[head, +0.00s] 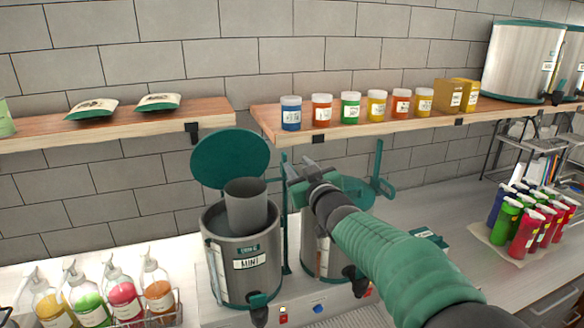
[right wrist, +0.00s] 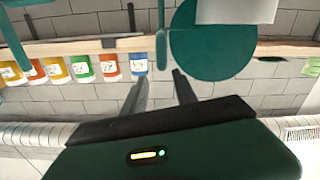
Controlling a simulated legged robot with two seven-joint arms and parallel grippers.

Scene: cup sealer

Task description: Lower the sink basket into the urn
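The sink basket, a plain grey cylinder (head: 247,208), stands upright with its upper part above the mouth of the urn (head: 248,281). Its lower end is hidden inside, so I cannot tell how deep it sits. The urn is metal with a MINI label, and its round green lid (head: 229,158) is raised behind. The lid also shows in the right wrist view (right wrist: 212,52), with a pale part of the basket (right wrist: 237,10) at the top edge. My right gripper (right wrist: 160,78) has its fingers apart with nothing between them, right of the basket. My left gripper is not in view.
A second urn (head: 318,243) stands to the right, partly hidden by my right arm. Bottles with pumps (head: 117,293) stand front left. Shelves behind hold lidded jars (head: 350,108) and packets (head: 158,101). Coloured bottles (head: 522,230) stand right. The counter between has free room.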

